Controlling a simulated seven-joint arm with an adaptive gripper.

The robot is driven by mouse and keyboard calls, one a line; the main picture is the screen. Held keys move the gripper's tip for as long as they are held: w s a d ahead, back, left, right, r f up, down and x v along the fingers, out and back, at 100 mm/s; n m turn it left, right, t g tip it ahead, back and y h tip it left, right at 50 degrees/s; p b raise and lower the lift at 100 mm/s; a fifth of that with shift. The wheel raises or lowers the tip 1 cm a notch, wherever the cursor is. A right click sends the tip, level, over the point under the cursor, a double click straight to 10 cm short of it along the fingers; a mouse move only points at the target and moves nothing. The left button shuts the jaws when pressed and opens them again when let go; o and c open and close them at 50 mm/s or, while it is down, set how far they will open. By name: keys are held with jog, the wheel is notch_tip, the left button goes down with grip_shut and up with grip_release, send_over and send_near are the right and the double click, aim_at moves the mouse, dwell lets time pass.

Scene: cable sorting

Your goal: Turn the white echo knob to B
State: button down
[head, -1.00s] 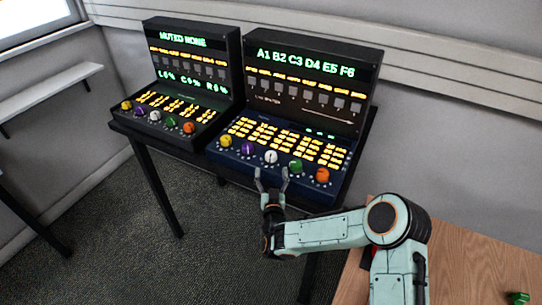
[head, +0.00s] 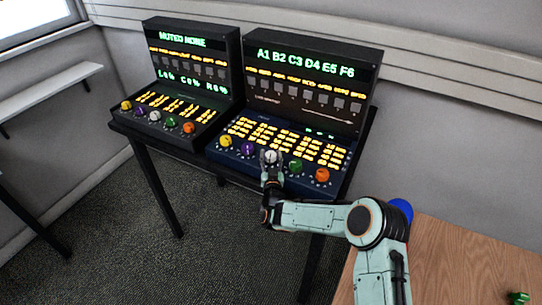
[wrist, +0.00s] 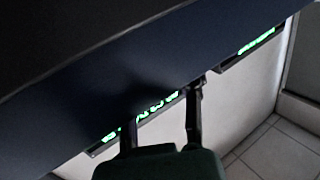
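The white echo knob (head: 270,155) is the middle knob in the front row of the right console (head: 228,158), between a purple knob (head: 248,148) and a green knob (head: 296,166). My gripper (head: 271,160) reaches it from the front, with one finger on each side of it, seemingly closed against it. The fingers partly cover the knob, and its pointer is too small to read. In the wrist view my two fingers (wrist: 162,103) stand apart over the dark console, and the knob is hidden there.
The right console has a yellow knob (head: 225,141) and an orange knob (head: 322,175) in the same row. A second console (head: 188,85) stands to the left. A wooden table (head: 450,265) is at lower right. The floor before the consoles is clear.

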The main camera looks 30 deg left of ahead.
jog(key=m+t+h, duration=0.1)
jog(key=m+h, duration=0.1)
jog(key=h, duration=0.1)
jog(key=shift+a, duration=0.1)
jog(key=shift+m+t+h, duration=0.4)
jog(key=shift+m+h, duration=0.4)
jog(key=shift+h, duration=0.4)
jog(key=c, duration=0.7)
grip_release()
jog(key=shift+c, duration=0.2)
jog(key=shift+s, duration=0.1)
jog(key=s+d, duration=0.2)
jog(key=s, duration=0.9)
jog(key=shift+s+d, duration=0.25)
jog(key=shift+s, duration=0.05)
